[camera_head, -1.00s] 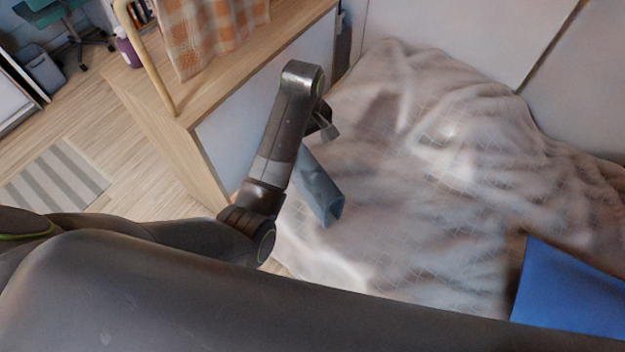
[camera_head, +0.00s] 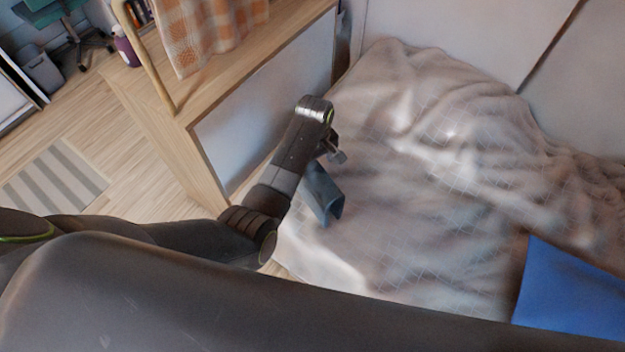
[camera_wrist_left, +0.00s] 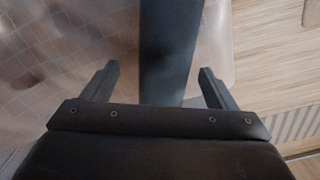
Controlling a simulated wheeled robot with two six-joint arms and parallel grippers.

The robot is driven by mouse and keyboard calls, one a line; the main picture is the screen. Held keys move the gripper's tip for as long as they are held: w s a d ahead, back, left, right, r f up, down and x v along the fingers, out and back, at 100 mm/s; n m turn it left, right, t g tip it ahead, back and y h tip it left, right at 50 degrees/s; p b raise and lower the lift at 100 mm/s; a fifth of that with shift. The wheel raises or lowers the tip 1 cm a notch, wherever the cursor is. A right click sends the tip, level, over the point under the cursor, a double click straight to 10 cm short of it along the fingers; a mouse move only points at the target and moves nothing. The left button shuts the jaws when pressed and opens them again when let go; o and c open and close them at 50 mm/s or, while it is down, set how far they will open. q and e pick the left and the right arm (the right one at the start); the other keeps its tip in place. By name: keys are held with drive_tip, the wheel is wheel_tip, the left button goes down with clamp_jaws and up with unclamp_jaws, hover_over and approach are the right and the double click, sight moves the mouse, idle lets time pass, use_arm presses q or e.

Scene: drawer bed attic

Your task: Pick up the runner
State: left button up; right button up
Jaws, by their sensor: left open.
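A long, dark blue-grey piece with a folded, channel-like end, which I take to be the runner (camera_head: 325,198), lies at the near left edge of the bed. My left gripper (camera_head: 335,150) is just above its far part, and my arm hides some of it. In the left wrist view the runner (camera_wrist_left: 168,45) runs up the middle between the two open fingers (camera_wrist_left: 158,70), with a gap on each side. The fingers hold nothing. I cannot tell how far below the fingertips it lies. My right gripper is not in view.
The bed has a rumpled pale quilt (camera_head: 430,200) and a blue item (camera_head: 570,290) at the right. A wooden unit (camera_head: 200,140) with a checked cloth (camera_head: 210,35) stands left of it. A striped rug (camera_head: 52,180) lies on the floor.

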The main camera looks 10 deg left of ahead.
use_arm(q)
drive_tip(key=f, duration=0.5)
drive_tip(key=shift+s+a, duration=0.2)
drive_tip(key=shift+a, duration=0.05)
drive_tip(key=c, duration=1.1)
drive_tip(key=shift+c, duration=0.7)
drive_tip(key=shift+r, duration=0.1)
